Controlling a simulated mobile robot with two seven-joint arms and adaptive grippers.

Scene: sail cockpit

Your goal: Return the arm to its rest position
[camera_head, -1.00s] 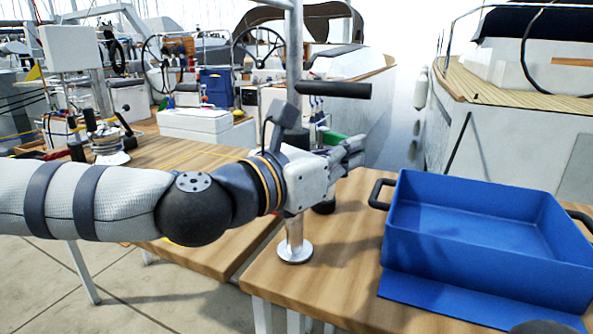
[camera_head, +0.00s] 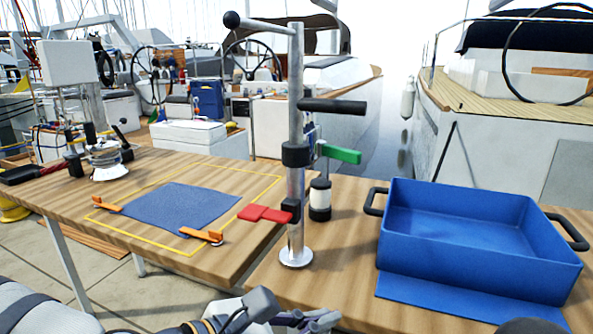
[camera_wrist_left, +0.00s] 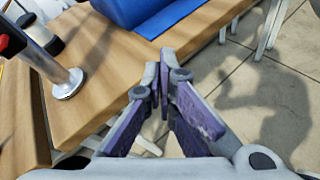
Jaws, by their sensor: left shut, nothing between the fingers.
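My left arm comes in low at the bottom left of the head view. My left gripper (camera_head: 308,319) is at the bottom edge, in front of the tables and partly cut off by the frame. In the left wrist view its purple-padded fingers (camera_wrist_left: 163,90) are closed together with nothing between them. They hang over the gap in front of the wooden table edge, above the paved floor. My right gripper does not show clearly; only a dark rounded piece sits at the bottom right of the head view.
A metal post (camera_head: 296,150) with red (camera_head: 266,213) and green (camera_head: 341,154) handles stands on the table. A blue bin (camera_head: 480,245) is on the right. A blue cloth (camera_head: 180,207) with orange clips lies inside a yellow outline. Paved floor (camera_wrist_left: 265,90) is free before the table.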

